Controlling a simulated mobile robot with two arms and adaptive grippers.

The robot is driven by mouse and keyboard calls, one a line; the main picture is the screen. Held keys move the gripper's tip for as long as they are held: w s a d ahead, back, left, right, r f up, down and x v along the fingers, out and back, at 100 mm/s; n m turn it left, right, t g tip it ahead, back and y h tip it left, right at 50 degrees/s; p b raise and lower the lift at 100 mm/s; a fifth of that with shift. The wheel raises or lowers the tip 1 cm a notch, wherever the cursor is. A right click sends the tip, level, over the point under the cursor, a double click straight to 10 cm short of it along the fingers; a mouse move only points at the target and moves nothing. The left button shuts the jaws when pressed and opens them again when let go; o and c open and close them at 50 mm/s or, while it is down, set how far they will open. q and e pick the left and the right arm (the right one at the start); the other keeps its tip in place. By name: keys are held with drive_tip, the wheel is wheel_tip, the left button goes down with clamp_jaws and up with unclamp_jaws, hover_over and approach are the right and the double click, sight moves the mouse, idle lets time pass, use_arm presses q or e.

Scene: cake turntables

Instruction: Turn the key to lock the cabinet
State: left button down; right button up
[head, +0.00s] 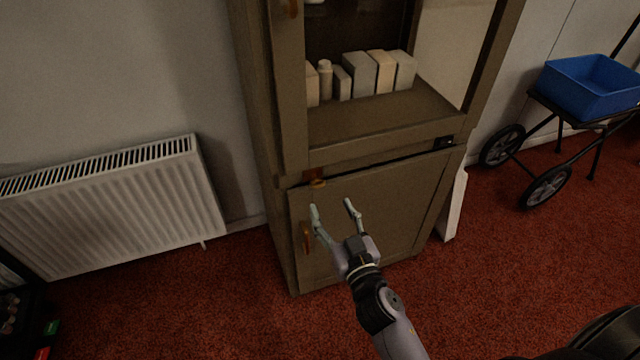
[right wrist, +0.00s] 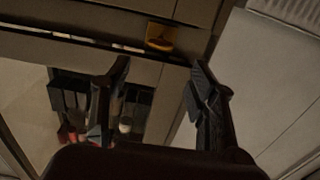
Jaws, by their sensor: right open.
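The cabinet (head: 372,212) is a tall brown unit with an open-looking upper shelf part and a lower door that looks shut. A small brass-orange key piece (head: 317,183) sits at the top left of the lower door, and it shows in the right wrist view (right wrist: 160,38) as an orange-yellow part; its turn angle is too small to tell. My right gripper (head: 331,205) is open and empty, in front of the lower door, apart from the key in the picture. In the right wrist view its fingers (right wrist: 159,67) stand below the key, one to each side. My left gripper is not in view.
An orange-brown handle (head: 307,238) is on the lower door's left edge. Pale boxes (head: 360,76) stand on the shelf. A white radiator (head: 110,205) is at left. A trolley with a blue tub (head: 588,88) is at right. Red carpet in front is mostly clear.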

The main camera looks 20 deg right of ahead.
sight(320, 187)
drive_tip(key=w, duration=0.8)
drive_tip(key=shift+w+a, duration=0.15)
drive_tip(key=shift+w, duration=0.05)
drive_tip(key=shift+c, duration=0.5)
drive_tip(key=c, duration=1.1)
